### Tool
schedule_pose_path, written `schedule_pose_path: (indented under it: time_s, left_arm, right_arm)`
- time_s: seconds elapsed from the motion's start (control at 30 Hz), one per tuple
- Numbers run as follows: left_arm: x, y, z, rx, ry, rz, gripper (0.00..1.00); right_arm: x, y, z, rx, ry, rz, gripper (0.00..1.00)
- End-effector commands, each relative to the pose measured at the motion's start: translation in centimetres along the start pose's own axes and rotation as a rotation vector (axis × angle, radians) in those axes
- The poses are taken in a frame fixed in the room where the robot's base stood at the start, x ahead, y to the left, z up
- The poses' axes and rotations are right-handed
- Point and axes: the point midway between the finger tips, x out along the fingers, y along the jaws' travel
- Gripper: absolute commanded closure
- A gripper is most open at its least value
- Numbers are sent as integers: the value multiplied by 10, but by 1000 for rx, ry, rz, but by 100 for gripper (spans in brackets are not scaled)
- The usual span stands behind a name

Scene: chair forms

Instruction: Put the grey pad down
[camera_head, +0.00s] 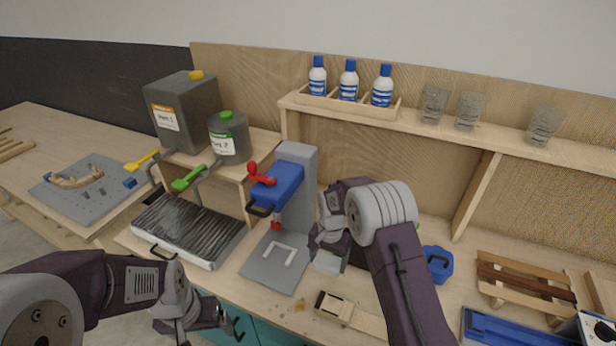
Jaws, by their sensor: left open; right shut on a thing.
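My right gripper (325,248) is shut on the grey pad, in front of the wooden back panel and just right of the grey press with a blue head (280,185). The pad is hard to tell from the grey fingers, and my wrist hides part of this spot. My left gripper (215,314) is open and empty, low at the front edge of the bench, below the ribbed metal tray (150,246).
The press's grey base plate (257,270) bears a white U-shaped piece. A wooden strap-like piece (350,314) lies near the front edge. A blue object (437,264) and a slatted wooden rack (520,278) stand right. A shelf (470,132) with bottles and glasses runs above.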

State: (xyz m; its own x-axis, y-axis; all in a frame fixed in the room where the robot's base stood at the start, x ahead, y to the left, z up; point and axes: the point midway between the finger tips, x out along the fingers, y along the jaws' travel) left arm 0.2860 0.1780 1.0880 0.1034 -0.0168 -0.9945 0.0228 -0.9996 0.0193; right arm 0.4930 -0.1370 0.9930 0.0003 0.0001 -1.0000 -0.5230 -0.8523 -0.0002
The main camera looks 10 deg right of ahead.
Motion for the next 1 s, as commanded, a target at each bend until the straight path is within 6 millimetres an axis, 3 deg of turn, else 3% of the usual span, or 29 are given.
schedule_pose_path:
  time_s: [0.13,0.27,0.47,0.7,0.8,1.0]
  left_arm:
    - [6,0,1,0,0,0,15]
    - [18,0,2,0,0,0,15]
    - [34,-1,4,0,0,0,15]
    - [40,-1,4,0,0,0,15]
    - [39,-1,4,0,0,0,15]
    - [39,-1,4,0,0,0,15]
  right_arm:
    - [-3,1,-7,11,2,-2,68]
    - [-21,12,-14,40,3,-2,68]
    - [-36,54,13,-27,0,0,68]
    - [-30,101,68,-324,-1,0,68]
    - [-22,109,81,-442,-1,1,68]
    - [-21,107,79,-551,0,0,68]
